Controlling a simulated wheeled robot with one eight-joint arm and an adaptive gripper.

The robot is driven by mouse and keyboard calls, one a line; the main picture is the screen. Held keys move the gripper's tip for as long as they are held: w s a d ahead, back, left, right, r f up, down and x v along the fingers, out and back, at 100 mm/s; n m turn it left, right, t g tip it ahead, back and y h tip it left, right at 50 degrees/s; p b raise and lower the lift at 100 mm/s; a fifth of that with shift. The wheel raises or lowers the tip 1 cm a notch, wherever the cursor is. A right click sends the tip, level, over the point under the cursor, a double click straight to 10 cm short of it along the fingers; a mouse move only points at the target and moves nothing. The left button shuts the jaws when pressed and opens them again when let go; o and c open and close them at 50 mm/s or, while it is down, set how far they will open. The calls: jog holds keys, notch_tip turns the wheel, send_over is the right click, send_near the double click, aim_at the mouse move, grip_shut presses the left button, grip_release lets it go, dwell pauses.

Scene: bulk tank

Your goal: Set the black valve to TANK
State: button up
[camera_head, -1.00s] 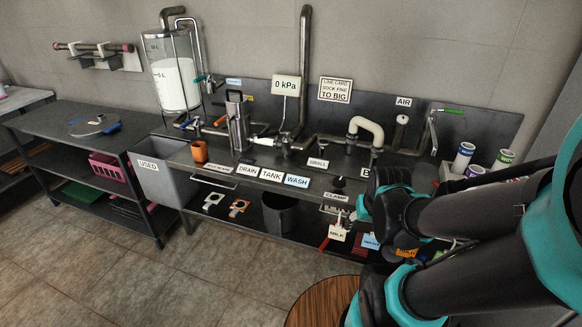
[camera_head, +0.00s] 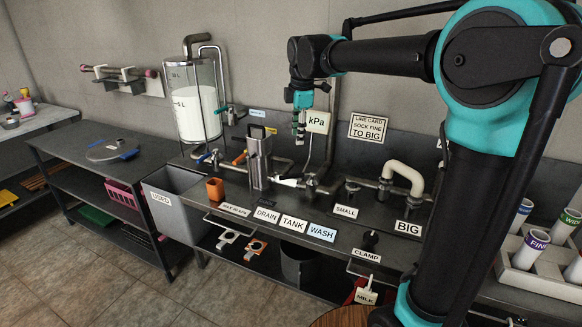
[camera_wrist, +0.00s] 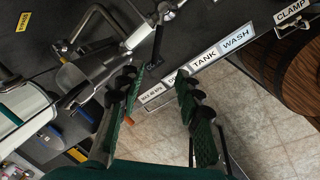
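A dark valve fitting (camera_head: 311,186) sits on the pipework behind the DRAIN label (camera_head: 267,215), TANK label (camera_head: 293,224) and WASH label (camera_head: 321,232). It appears to be the black valve, but its pointing direction is too small to tell. A pale tapered piece (camera_head: 287,182) is at its left. In the wrist view, the TANK label (camera_wrist: 204,59) lies beyond the fingertips. My gripper (camera_head: 299,132) hangs fingers down, high above the bench and in front of the pressure sign. In the wrist view my gripper (camera_wrist: 158,82) is open, with nothing between its green-padded fingers.
A glass tank of white liquid (camera_head: 196,100) stands at the back left. A metal filter housing (camera_head: 259,158) and orange cup (camera_head: 215,188) stand left of the valve. A curved white pipe (camera_head: 404,174) rises at the right. A grey USED bin (camera_head: 176,222) is at the bench's left end.

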send_near(293, 175)
jog(key=f, duration=0.2)
jog(key=w+f, duration=0.1)
jog(key=f, duration=0.5)
jog(key=shift+w+a, duration=0.25)
jog(key=shift+a, duration=0.1)
grip_shut()
